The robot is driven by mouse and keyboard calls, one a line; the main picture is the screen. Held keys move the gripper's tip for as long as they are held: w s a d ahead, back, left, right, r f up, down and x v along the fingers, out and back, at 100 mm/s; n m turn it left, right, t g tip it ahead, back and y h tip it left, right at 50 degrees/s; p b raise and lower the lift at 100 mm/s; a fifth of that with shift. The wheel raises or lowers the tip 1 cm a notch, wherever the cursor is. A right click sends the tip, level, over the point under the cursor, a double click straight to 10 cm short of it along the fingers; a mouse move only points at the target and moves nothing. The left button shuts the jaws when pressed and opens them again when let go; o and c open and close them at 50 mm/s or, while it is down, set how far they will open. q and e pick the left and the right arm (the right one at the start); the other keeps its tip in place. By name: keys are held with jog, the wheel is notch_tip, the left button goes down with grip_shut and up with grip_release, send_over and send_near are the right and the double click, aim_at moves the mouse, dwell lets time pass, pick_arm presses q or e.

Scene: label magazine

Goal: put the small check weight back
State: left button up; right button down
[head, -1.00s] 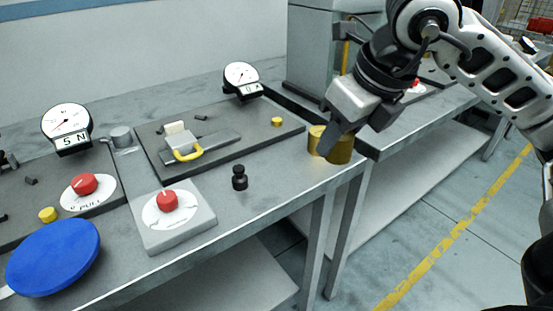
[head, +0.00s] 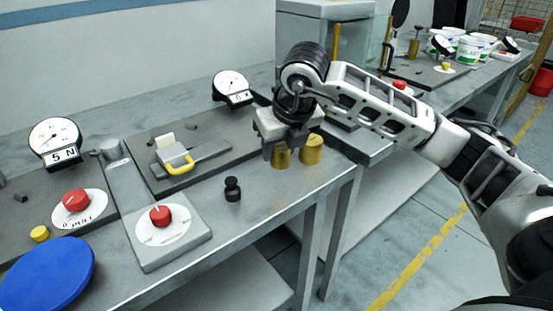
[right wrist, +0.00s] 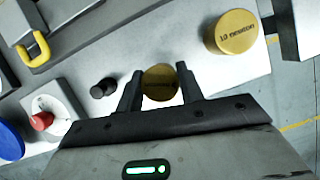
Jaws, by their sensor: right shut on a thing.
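A smaller brass weight (head: 281,156) is between the fingers of my right gripper (head: 279,147), over the right part of the grey bench. In the right wrist view the same weight (right wrist: 160,82) sits between the two dark fingertips (right wrist: 159,76), which are shut on it; its lettering is too small to read. I cannot tell whether its base touches the bench. A larger brass weight (head: 311,149) stands just right of it near the bench corner; in the right wrist view this weight (right wrist: 235,32) reads "10 newton". My left gripper is not in view.
A black knobbed piece (head: 232,189) stands near the front edge. A red-knob box (head: 170,241), a dark plate with a yellow handle (head: 175,166), dial gauges (head: 230,86) and a blue disc (head: 47,275) are to the left. Bare bench lies around the black piece.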

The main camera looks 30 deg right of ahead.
aim_at(277, 163)
jog(key=shift+w+f, duration=0.4)
jog(key=shift+w, duration=0.05)
notch_tip(277, 163, down, 2)
jog(key=shift+w+f+p, duration=0.15)
jog(key=shift+f+p, duration=0.1)
jog(key=shift+p, duration=0.1)
jog(key=shift+f, duration=0.35)
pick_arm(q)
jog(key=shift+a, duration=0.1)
pick_arm(e)
jog(key=shift+f, duration=0.2)
jog(key=c, duration=1.3)
grip_release()
jog(key=shift+f, duration=0.1)
jog(key=o, duration=0.4)
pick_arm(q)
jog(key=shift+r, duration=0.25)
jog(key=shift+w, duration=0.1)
